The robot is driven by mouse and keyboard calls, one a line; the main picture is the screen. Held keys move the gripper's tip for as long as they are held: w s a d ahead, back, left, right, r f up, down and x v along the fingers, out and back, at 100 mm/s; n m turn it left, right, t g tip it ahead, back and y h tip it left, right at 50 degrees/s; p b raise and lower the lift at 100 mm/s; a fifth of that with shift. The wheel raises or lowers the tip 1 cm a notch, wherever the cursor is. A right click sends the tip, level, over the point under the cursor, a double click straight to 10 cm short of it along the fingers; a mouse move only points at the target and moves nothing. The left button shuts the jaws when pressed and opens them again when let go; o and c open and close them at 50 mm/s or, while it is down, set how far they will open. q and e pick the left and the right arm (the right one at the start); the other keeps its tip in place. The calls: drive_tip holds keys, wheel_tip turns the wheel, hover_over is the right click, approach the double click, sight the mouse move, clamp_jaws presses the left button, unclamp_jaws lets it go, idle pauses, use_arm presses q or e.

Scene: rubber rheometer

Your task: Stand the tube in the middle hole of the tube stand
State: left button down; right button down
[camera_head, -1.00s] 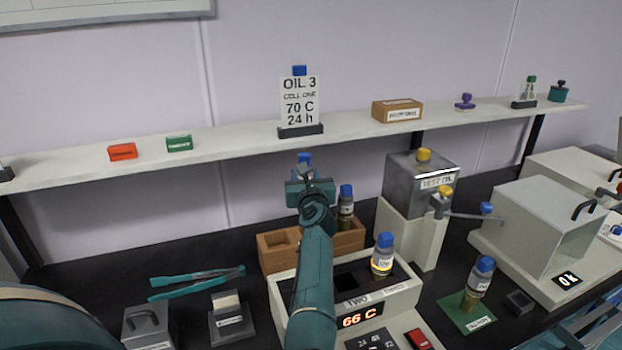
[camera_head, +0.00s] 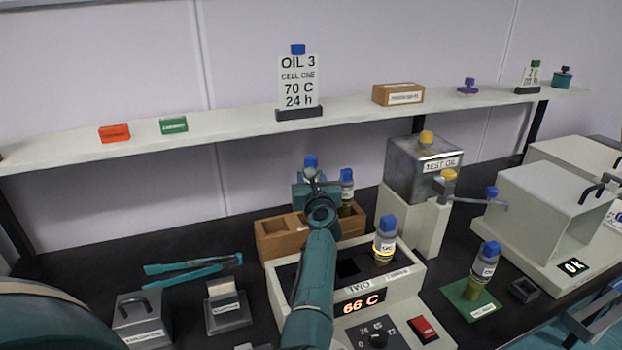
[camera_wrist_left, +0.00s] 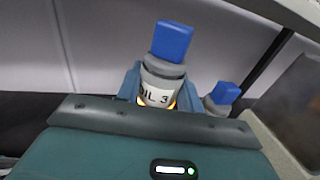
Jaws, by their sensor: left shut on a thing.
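The tube with a blue cap (camera_head: 310,162) is in my left gripper (camera_head: 312,190), which is shut on it. In the left wrist view the tube (camera_wrist_left: 155,97) shows a white label reading OIL 3, its blue cap at the top, and it looks close to upright. The wooden tube stand (camera_head: 280,243) is behind the oven block. Its left hole is empty and its right hole holds another blue-capped tube (camera_head: 347,190). My gripper is over the stand's middle; the held tube's lower end and the middle hole are hidden. My right gripper is not in view.
In front is the heating block (camera_head: 400,287) showing 66 C, with a blue-capped tube (camera_head: 384,240) in it. A metal test oil tank (camera_head: 405,175) stands to the right of the stand. Teal tongs (camera_head: 195,268) lie on the left. The shelf (camera_head: 215,131) runs behind.

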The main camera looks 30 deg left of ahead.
use_arm(q)
drive_tip(key=shift+r+p, duration=0.1)
drive_tip(key=shift+p, duration=0.25)
idle(0.3)
drive_tip(key=shift+f+b, duration=1.35)
drive_tip(key=shift+b, duration=0.1)
drive_tip(key=shift+f+b, duration=1.7)
drive_tip(key=shift+f, duration=0.05)
drive_tip(key=c, duration=1.3)
unclamp_jaws()
drive_tip(key=shift+r, duration=0.1)
drive_tip(key=o, duration=0.5)
drive_tip(key=shift+c, duration=0.2)
